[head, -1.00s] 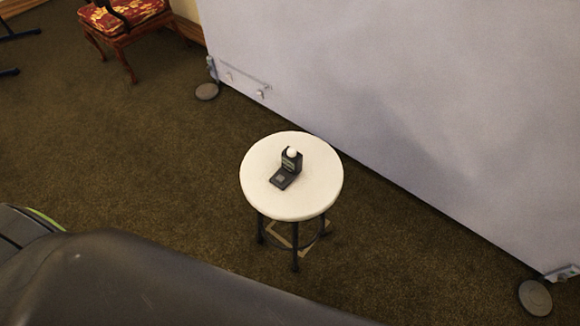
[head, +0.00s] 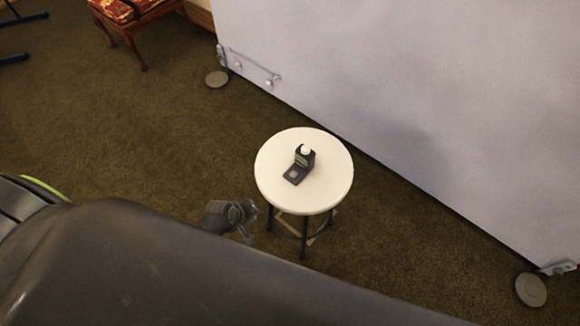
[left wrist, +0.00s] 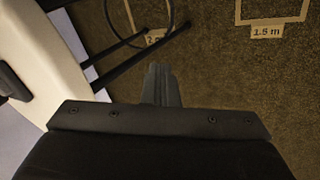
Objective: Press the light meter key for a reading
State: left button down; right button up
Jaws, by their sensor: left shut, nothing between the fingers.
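The light meter (head: 303,160) is a small dark device with a white dome and a low foot bearing a pale grey square key (head: 294,174). It stands upright on a round white stool (head: 275,193). My left gripper (head: 251,220) is low at the stool's front left, apart from the meter. In the left wrist view its fingers (left wrist: 160,80) are shut with nothing between them, over the floor beside the stool top (left wrist: 45,70). A dark shape at that view's left edge may be the meter. My right gripper is not in view.
Dark stool legs (left wrist: 128,47) stand close to my left fingers. A large pale panel (head: 420,110) on round feet (head: 530,290) runs behind the stool. A red-cushioned chair (head: 115,10) is at the back left. Carpet (head: 130,130) left of the stool is clear.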

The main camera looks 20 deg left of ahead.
aim_at(290, 175)
pick_arm(q)
jog(key=w+d+r+n, duration=0.1)
jog(key=w+r, duration=0.1)
jog(key=r, duration=0.1)
jog(key=w+d+r+n+h+p, duration=0.1)
jog(key=w+r, duration=0.2)
jog(key=r, duration=0.1)
jog(key=w+r+n+t, duration=0.1)
jog(key=w+r, duration=0.1)
jog(key=r, duration=0.1)
jog(key=shift+w+d+r+h+p, duration=0.3)
jog(key=shift+w+d+h+p, duration=0.1)
jog(key=w+d+r+n+h, duration=0.1)
jog(key=w+d+r+n, duration=0.1)
jog(key=w+r, duration=0.1)
jog(key=w+d+r+n+t+h+p, duration=0.1)
jog(key=w+d+r+n, duration=0.1)
jog(key=r, duration=0.4)
jog(key=shift+w+d+r+n+h, duration=0.35)
jog(key=shift+w+d, duration=0.35)
jog(key=shift+w, duration=0.5)
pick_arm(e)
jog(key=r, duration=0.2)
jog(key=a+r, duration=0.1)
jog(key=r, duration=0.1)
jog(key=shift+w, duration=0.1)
pick_arm(q)
jog(key=shift+f, duration=0.1)
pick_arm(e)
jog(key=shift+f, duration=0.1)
